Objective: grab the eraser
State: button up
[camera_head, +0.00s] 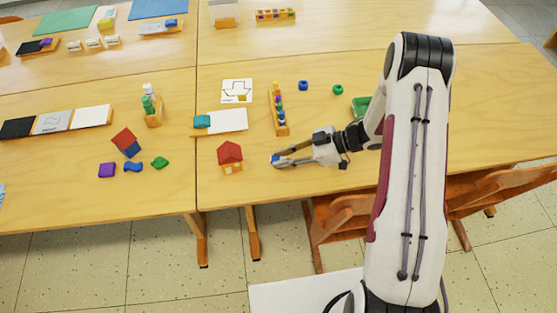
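A small blue and white block (276,160), which looks like the eraser, lies near the front edge of the table, right of a little house with a red roof. My gripper (279,159) reaches in from the right, low over the table. Its two fingers are spread apart along their length, with the block at their tips. The fingers partly hide the block. I cannot tell whether they grip it or only stand around it.
The red-roofed house (230,157) stands close to the left of my fingertips. A wooden holder with coloured pieces (280,113) stands behind. A white sheet with a teal block (202,121) lies at the back left. A chair (345,217) stands at the front edge.

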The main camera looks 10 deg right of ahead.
jog(key=shift+c, duration=0.9)
jog(key=shift+r, duration=0.1)
notch_tip(320, 180, up, 10)
dwell(0.3)
jog(key=shift+a, duration=0.1)
dwell(0.5)
